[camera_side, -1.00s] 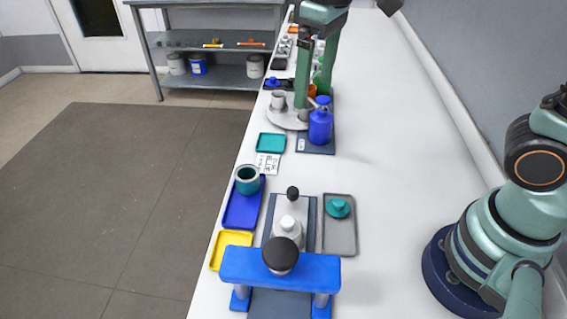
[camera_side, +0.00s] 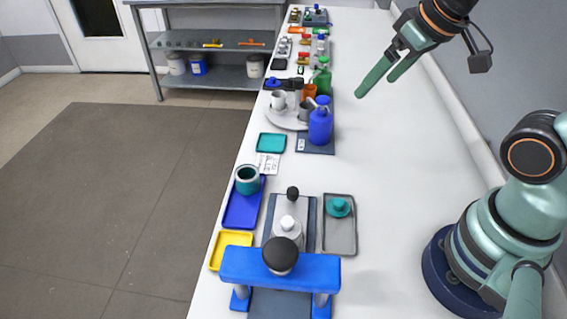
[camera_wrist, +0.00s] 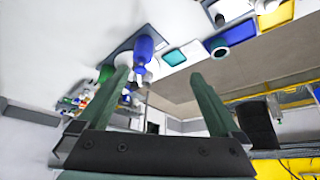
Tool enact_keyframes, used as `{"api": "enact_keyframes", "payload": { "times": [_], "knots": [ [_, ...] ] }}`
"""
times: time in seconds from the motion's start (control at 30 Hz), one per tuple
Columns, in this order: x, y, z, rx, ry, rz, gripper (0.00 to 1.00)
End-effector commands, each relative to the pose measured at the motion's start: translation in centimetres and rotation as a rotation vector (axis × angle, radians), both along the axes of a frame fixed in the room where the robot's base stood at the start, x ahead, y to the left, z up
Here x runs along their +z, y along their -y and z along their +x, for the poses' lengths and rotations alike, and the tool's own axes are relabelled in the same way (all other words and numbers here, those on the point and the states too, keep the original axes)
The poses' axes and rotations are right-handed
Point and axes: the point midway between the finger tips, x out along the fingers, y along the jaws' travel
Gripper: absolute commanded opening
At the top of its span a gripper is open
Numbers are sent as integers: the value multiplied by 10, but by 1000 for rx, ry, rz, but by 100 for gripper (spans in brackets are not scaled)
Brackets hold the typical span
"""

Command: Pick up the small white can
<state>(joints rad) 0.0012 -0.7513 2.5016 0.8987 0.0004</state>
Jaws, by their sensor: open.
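A small white can (camera_side: 278,99) stands upright on a round pale turntable (camera_side: 284,122) near the table's left edge in the side view. A darker grey can (camera_side: 305,112) stands on the same turntable, partly behind a blue bottle. My gripper (camera_side: 376,87) is open and empty, above the table to the right of the turntable and apart from both cans. In the wrist view, the fingers of my gripper (camera_wrist: 160,80) are spread wide with nothing between them at the tips; the cans are too small and crowded there to tell apart.
The blue bottle (camera_side: 320,124) stands just right of the turntable, with a green bottle (camera_side: 322,78) and an orange container (camera_side: 309,91) behind. A teal tray (camera_side: 271,143) and a blue press frame (camera_side: 281,264) are nearer.

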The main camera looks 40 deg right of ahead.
Motion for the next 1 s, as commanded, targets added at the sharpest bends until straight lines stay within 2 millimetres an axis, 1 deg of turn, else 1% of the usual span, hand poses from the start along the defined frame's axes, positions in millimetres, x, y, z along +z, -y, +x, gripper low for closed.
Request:
{"api": "enact_keyframes", "payload": {
  "times": [0.17, 0.27, 0.37, 0.5, 0.57, 0.6, 0.7, 0.8, 0.83, 0.9, 1.0],
  "knots": [
    [0, -4, 1, 26, -9, -7, 100],
    [-4, -18, 5, 124, -43, -33, 100],
    [-10, -45, 11, 312, -103, -83, 100],
    [-24, -96, 15, 655, -197, -173, 100],
    [-32, -118, 14, 803, -234, -210, 100],
    [-37, -133, 12, 902, -256, -236, 100],
    [-52, -168, 6, 1131, -308, -292, 100],
    [-65, -195, -3, 1320, -346, -337, 100],
    [-68, -201, -6, 1365, -355, -347, 100],
    [-74, -213, -11, 1449, -372, -366, 100],
    [-80, -222, -15, 1520, -384, -382, 100]
  ]
}}
